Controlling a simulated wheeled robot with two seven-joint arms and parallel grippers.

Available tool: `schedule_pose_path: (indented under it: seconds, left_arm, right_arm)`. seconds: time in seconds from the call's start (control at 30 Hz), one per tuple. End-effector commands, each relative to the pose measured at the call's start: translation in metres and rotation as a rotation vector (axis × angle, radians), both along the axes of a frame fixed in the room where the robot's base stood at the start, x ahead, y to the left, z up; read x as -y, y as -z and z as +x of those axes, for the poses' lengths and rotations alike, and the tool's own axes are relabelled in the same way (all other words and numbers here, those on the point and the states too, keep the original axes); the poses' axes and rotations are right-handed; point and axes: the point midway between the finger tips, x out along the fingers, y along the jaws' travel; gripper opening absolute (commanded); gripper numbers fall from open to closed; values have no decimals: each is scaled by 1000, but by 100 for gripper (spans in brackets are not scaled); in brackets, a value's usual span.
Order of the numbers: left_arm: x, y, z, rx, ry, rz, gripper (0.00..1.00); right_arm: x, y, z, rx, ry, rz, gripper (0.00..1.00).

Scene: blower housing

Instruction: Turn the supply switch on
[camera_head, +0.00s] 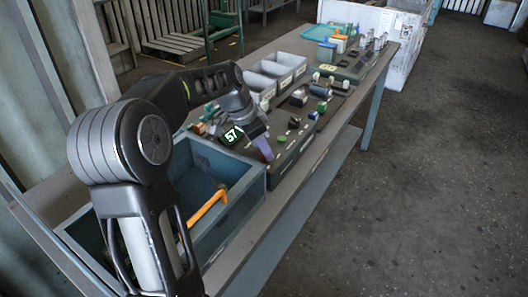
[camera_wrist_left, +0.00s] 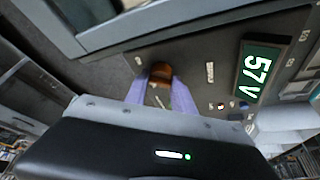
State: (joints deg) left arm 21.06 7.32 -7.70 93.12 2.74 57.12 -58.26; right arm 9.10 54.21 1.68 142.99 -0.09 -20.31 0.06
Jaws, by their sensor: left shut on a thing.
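My left gripper (camera_head: 264,150) reaches over the near end of the dark panel (camera_head: 284,160) on the bench. In the left wrist view its two purple fingers (camera_wrist_left: 161,88) stand on either side of a small brown-orange part (camera_wrist_left: 160,72), which looks like the supply switch, and are shut on it. The fingers and arm hide much of this part, so its position cannot be read. A lit display (camera_head: 232,136) beside the gripper reads 57; the left wrist view shows 57 V on the display (camera_wrist_left: 257,72). My right gripper is in no view.
An open blue-grey bin (camera_head: 262,188) with an orange-handled tool (camera_head: 208,208) stands at the near end of the bench. Grey trays (camera_head: 283,62) and several small parts lie further along the bench. The floor on the right is clear.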

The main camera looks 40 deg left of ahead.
Motion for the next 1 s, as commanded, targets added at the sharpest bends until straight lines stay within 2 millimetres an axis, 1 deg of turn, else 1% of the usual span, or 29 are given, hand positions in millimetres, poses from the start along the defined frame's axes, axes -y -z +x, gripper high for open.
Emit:
schedule_pose_path:
  seconds: [0.03, 0.2, 0.4, 0.9, 0.93, 1.0]
  left_arm:
    - [-1, 2, 1, 0, 35, 0, 0]
    - [-1, 2, 0, -2, 147, 0, 0]
    - [-2, 1, 1, -1, 226, 2, 0]
    - [-1, 1, 0, -3, 252, 2, 0]
    - [-1, 1, 0, -3, 252, 2, 31]
    - [-1, 1, 0, -3, 252, 2, 36]
  right_arm:
    - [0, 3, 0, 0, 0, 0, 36]
    - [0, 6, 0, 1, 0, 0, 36]
    - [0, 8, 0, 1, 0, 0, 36]
    - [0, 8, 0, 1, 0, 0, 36]
    - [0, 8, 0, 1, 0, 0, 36]
    - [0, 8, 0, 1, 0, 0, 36]
